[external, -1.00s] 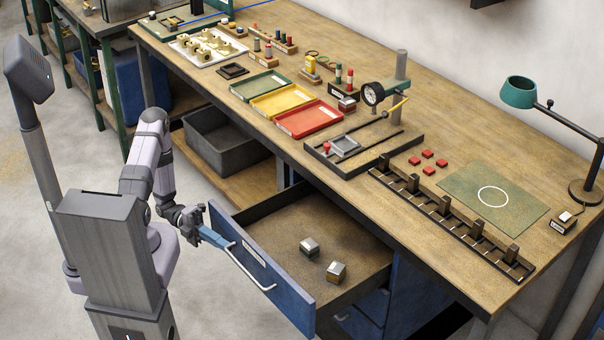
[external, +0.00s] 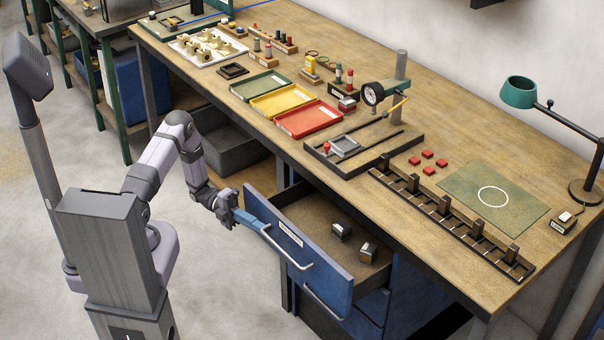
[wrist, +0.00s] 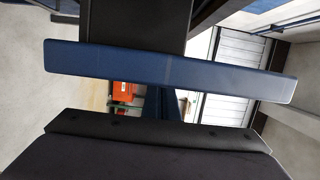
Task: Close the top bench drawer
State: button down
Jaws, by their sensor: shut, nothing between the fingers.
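The top bench drawer (external: 330,287) has a blue front with a pale label and a light bar handle (external: 288,252). It is partly open, and its inside shows behind the front. Two small dark and metallic blocks, one (external: 341,231) and another (external: 368,252), lie in it. My gripper (external: 258,226) is shut and empty, with its blue fingers at the left part of the drawer front, near the handle's left end. I cannot tell whether they touch it. In the wrist view a blue panel edge (wrist: 165,69) crosses the picture; the fingertips are not clear there.
The wooden bench top (external: 330,215) holds trays, a dial gauge stand (external: 373,93), a slotted black rack (external: 450,222) and a green mat (external: 491,202). A lower drawer handle (external: 323,303) shows beneath. A grey bin (external: 225,150) sits on the shelf under the bench.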

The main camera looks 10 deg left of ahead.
jog(key=w+d+b, duration=0.2)
jog(key=w+d, duration=0.6)
jog(key=shift+w+d+b, duration=0.1)
jog(key=shift+b, duration=0.2)
